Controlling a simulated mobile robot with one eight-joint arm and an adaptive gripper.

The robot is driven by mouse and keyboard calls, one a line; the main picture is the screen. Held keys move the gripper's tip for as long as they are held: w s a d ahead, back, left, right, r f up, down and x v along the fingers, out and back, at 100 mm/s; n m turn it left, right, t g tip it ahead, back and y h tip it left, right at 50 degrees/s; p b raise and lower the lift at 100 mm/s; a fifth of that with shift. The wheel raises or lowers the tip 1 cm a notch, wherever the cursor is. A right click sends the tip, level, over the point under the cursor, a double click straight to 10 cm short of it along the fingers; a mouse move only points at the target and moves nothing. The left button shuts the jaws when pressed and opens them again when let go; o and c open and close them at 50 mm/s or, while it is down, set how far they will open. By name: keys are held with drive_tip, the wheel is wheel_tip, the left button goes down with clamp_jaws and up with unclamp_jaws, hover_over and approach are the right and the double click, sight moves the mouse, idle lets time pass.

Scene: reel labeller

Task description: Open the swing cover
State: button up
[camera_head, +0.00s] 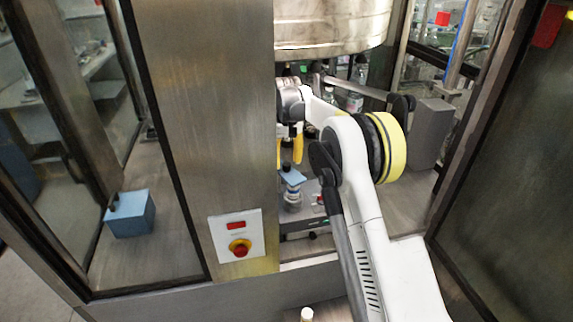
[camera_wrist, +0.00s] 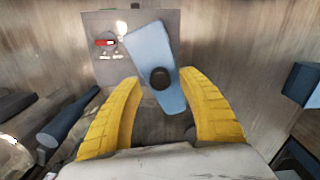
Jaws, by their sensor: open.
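The swing cover (camera_wrist: 150,50) is a flat light-blue plate with a round dark knob (camera_wrist: 160,78). In the wrist view it lies tilted across a grey panel (camera_wrist: 100,25). My gripper (camera_wrist: 160,82) is open, its two yellow fingers on either side of the cover's lower part and knob. I cannot tell whether either finger touches it. In the head view my gripper (camera_head: 288,158) points down inside the machine opening. A small blue surface (camera_head: 292,176) shows just below its fingertips; I cannot tell whether it is the cover.
A steel post with a red-button panel (camera_head: 240,248) stands left of my arm. A large steel drum (camera_head: 330,22) hangs above my gripper. A glazed door (camera_head: 510,200) is on the right. A blue box (camera_head: 130,213) sits behind the left glass. A blue block (camera_wrist: 302,85) is at the wrist view's right.

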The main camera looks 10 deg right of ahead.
drive_tip(key=shift+f, duration=0.9)
clamp_jaws()
